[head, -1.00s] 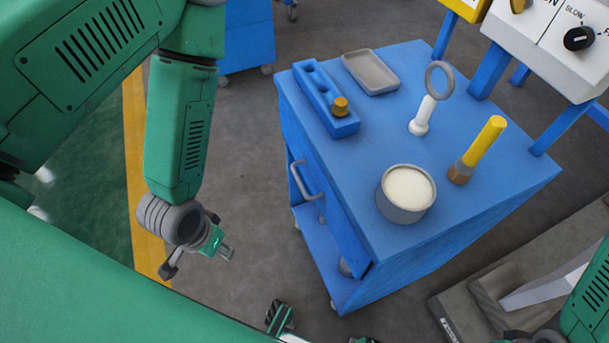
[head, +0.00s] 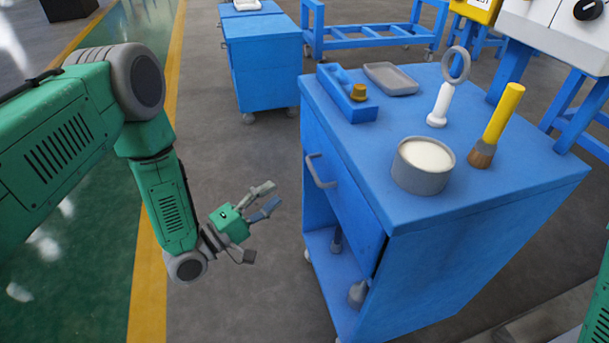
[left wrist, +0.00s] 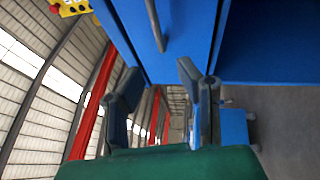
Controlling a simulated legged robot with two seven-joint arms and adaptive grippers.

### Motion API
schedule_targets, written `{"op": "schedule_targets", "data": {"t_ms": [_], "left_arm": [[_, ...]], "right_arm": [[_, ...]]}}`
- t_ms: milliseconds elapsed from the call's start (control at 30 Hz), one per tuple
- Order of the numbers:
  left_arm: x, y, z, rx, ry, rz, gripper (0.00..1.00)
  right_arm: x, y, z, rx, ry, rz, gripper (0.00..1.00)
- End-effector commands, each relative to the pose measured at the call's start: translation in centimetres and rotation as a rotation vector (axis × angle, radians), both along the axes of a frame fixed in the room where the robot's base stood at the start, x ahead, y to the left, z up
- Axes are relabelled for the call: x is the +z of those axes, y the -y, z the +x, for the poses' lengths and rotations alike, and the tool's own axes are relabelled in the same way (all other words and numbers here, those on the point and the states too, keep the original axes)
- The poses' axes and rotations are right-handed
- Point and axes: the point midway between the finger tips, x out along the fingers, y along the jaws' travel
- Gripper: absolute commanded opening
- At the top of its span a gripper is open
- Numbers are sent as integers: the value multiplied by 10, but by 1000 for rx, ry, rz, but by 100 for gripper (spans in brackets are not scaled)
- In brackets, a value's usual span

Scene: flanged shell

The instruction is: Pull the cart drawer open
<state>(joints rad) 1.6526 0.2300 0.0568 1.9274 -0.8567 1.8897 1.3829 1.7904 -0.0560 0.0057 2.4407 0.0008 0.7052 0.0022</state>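The blue cart (head: 470,225) stands right of centre in the head view. Its drawer front (head: 345,195) looks flush with the cart side. A grey bar handle (head: 318,172) sticks out from it. My left gripper (head: 264,216) is left of the handle and a little lower, with a clear gap between them. Its fingers are spread and hold nothing. In the left wrist view, the handle (left wrist: 156,25) shows at the top on the blue drawer front (left wrist: 188,40), beyond the open fingers (left wrist: 155,85). My right gripper is out of view.
On the cart top are a blue holder block (head: 345,95), a grey tray (head: 391,78), a white ring-topped piece (head: 441,102), a cream-filled pot (head: 422,168) and a yellow-handled brush (head: 503,115). Another blue cart (head: 262,65) stands behind. Floor left of the cart is clear.

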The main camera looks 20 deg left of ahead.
Motion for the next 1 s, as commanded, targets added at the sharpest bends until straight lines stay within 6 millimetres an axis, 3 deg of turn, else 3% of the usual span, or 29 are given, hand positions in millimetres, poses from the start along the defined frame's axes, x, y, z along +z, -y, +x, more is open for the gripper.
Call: {"op": "schedule_targets", "data": {"t_ms": [200,400,600,900,933,1000], "left_arm": [[11,34,40,-5,4,7,31],[15,46,68,-3,2,1,31],[17,51,82,-2,-1,-4,31],[20,59,84,-1,-2,5,31],[20,59,84,-1,-2,6,27],[20,59,84,-1,-2,6,3]], "right_arm": [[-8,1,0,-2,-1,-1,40],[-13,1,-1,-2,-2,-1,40],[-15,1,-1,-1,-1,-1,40],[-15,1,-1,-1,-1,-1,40],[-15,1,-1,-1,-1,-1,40],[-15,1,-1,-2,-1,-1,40]]}}
